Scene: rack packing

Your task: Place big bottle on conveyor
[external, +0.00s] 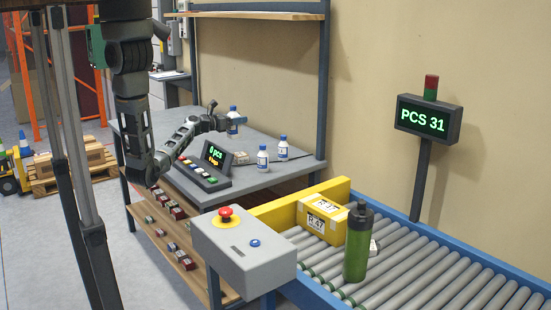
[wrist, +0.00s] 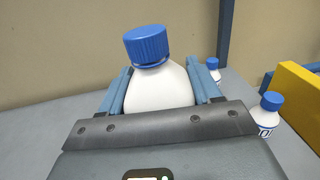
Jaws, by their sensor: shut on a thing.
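My gripper (external: 222,123) is shut on a white bottle with a blue cap (external: 233,127) and holds it above the grey table (external: 246,180). In the wrist view the held bottle (wrist: 160,90) is between the two blue-grey fingers of my gripper (wrist: 161,88), its cap tilted slightly. Its lower part is hidden by the gripper body. Two similar white bottles stand on the table, one nearer (external: 262,160) and one behind to the right (external: 283,149). The roller conveyor (external: 430,268) is at the lower right; a tall green bottle (external: 357,245) stands on it.
A yellow guard (external: 290,208) lies between table and conveyor. A yellow box (external: 322,218) sits on the rollers beside the green bottle. A grey control box with a red button (external: 240,250) stands in front. The rollers at the right are clear.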

